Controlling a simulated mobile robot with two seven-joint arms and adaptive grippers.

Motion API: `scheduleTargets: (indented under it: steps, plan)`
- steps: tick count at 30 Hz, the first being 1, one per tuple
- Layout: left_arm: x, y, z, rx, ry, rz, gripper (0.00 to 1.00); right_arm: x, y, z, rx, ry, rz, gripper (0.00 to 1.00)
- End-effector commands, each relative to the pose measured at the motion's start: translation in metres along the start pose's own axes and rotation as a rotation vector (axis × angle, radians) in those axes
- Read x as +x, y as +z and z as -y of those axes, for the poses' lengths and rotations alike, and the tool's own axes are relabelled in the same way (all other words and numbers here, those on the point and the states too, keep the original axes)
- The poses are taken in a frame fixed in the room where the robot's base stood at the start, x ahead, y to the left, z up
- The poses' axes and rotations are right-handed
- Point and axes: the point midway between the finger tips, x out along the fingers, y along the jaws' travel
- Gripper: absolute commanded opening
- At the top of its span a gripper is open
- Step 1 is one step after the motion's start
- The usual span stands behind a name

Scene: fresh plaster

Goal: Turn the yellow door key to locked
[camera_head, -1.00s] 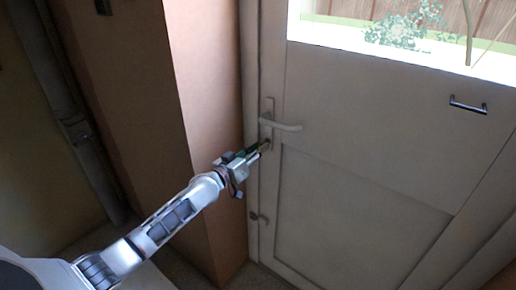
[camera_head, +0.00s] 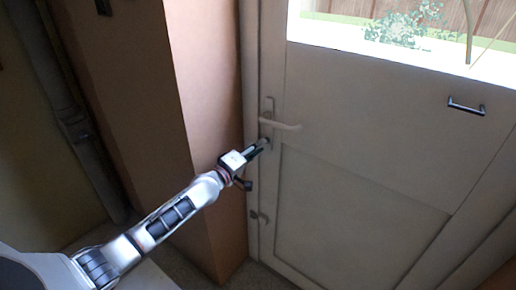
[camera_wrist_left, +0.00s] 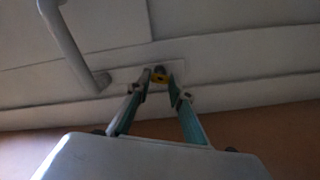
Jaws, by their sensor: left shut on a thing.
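The yellow door key (camera_wrist_left: 160,73) shows small between the fingertips in the left wrist view, at the lock plate (camera_wrist_left: 180,70) on the door. My left gripper (camera_head: 265,143) is at the lock just below the door handle (camera_head: 281,125). In the left wrist view my left gripper (camera_wrist_left: 160,77) is shut on the key, a finger on each side of it. In the head view the key is hidden by the fingers. How far the key is turned is too small to tell. My right gripper is not in view.
The white door (camera_head: 350,200) is closed in its frame, with a window at the top and a dark pull handle (camera_head: 466,106) at the right. A small fitting (camera_head: 259,216) sits lower on the frame side. A tan wall (camera_head: 205,120) stands close left of the door.

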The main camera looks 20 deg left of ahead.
Motion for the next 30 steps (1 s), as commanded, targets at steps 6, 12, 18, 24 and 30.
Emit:
scheduleTargets:
  steps: [6, 12, 18, 24, 30]
  plan:
    - [0.0000, -0.0002, 0.0000, -0.169, 0.000, 0.000, 0.00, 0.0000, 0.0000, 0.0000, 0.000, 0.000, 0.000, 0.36]
    - [0.0000, -0.0002, 0.0001, -0.280, 0.000, -0.001, 0.00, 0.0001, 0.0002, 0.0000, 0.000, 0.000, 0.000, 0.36]
    - [0.0000, -0.0003, 0.0000, -0.343, 0.000, -0.001, 0.00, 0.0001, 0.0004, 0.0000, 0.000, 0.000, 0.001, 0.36]
    - [0.0000, -0.0003, 0.0001, -0.366, 0.000, -0.001, 0.00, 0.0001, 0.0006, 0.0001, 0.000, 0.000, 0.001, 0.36]
    - [0.0000, -0.0003, 0.0001, -0.369, 0.000, -0.001, 0.00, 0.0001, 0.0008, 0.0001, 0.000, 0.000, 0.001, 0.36]
